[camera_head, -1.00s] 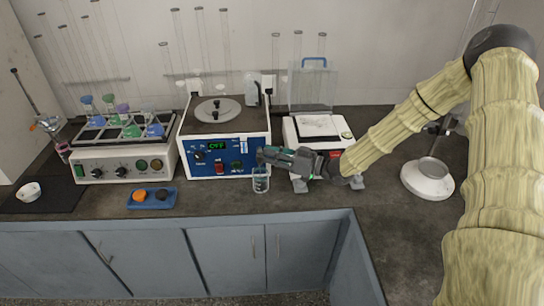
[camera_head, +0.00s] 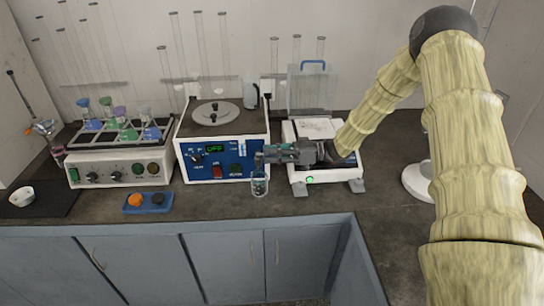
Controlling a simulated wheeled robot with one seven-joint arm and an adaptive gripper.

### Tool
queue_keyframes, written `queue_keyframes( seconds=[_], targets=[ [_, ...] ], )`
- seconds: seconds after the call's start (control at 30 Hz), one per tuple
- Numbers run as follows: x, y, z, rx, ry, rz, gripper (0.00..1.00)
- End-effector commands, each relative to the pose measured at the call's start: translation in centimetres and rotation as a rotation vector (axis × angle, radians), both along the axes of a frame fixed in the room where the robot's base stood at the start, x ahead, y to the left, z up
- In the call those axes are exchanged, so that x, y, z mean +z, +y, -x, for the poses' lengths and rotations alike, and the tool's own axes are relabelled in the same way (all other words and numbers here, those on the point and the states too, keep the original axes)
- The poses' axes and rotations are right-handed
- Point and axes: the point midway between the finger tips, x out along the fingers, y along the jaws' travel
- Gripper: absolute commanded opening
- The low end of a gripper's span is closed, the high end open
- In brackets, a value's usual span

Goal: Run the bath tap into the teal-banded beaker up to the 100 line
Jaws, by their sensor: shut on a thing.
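The bath (camera_head: 207,174) is a box with a blue front panel, a round lid on top and a display that seems to read OFF. A small clear beaker (camera_head: 260,186) stands upright at the bath's lower right front corner, with a darker teal tint on it. Its 100 line and any water level are too small to read. My gripper (camera_head: 263,156) reaches in from the right, just above the beaker, at the bath's right front edge. It is shut at the tap, which its fingers mostly hide.
A white balance-like device (camera_head: 325,176) with a clear shield stands right of the bath, under my arm. A shaker (camera_head: 118,171) with coloured flasks stands left. A blue tray (camera_head: 148,203) with an orange and a dark piece lies near the front edge. A white bowl (camera_head: 21,196) sits far left.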

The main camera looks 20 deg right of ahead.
Motion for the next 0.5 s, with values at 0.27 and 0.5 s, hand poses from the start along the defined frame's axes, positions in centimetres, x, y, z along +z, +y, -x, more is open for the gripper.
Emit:
queue_keyframes(
  seconds=[0.27, 0.5],
  targets=[
    [-0.19, -0.05, 0.10, -0.001, 0.003, 0.001, 0.16],
    [-0.10, -0.03, 0.07, -0.001, 0.001, 0.001, 0.36]
  ],
)
